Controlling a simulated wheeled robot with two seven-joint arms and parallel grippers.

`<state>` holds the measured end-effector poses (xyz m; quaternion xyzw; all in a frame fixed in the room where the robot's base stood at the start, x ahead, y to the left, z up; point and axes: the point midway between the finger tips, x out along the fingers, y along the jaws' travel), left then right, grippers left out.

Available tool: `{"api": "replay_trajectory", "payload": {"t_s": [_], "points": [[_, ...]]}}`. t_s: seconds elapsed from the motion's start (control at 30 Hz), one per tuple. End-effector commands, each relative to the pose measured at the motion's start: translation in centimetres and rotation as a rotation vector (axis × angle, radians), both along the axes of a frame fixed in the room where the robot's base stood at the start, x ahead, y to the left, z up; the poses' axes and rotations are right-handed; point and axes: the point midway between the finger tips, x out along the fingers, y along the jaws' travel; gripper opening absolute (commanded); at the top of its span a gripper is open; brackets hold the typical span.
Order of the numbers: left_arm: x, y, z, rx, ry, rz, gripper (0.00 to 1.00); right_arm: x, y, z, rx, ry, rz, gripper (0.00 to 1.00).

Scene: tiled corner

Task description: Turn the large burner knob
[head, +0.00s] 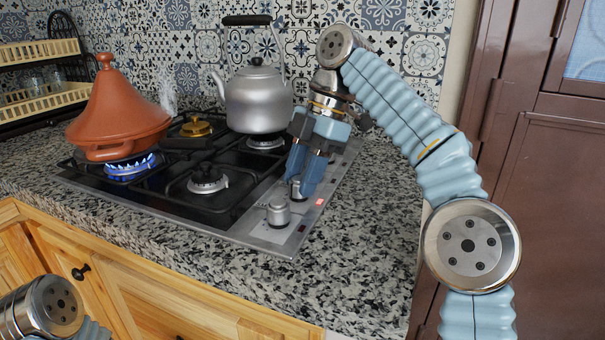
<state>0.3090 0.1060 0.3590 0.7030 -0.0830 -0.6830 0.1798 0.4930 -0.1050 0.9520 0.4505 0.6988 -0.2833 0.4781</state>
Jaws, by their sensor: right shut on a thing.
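The stove's metal control strip (263,233) runs along the right side of the black gas hob. My right gripper (302,188) points down over this strip. Its blue fingers are shut on a silver burner knob (296,187), which they partly hide. Another silver knob (278,212) stands nearer the front, clear of the fingers. Any knobs farther back are hidden behind the gripper. I cannot tell from the markings which burner the gripped knob serves. Of my left arm only a link shows at the lower left; its gripper is out of view.
A clay tagine (118,115) sits over a lit burner with blue flame (131,166). A silver kettle (258,98) stands at the back, near my right gripper. The front burner (208,181) is bare and unlit. The speckled counter (372,215) right of the hob is clear.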

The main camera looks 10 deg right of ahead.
Motion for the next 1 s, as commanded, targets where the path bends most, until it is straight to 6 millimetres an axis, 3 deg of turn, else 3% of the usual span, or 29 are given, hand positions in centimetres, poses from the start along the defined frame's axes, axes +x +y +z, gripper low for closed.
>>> {"api": "replay_trajectory", "payload": {"t_s": [0.2, 0.23, 0.37, 1.0], "points": [[0.00, 0.00, 0.02, 0.000, 0.000, 0.000, 0.00, 0.07, 0.01, 0.07, 0.002, -0.005, -0.002, 0.06], [0.00, 0.00, 0.02, 0.000, 0.000, 0.000, 0.00, 0.08, 0.01, 0.07, 0.002, -0.005, -0.002, 0.41], [0.00, 0.00, 0.02, 0.000, 0.000, 0.000, 0.00, 0.06, 0.02, 0.05, 0.002, -0.003, -0.002, 0.61], [0.00, 0.00, 0.01, 0.000, 0.000, 0.000, 0.00, -0.11, -0.07, 0.02, -0.001, -0.001, -0.072, 0.62]]}}
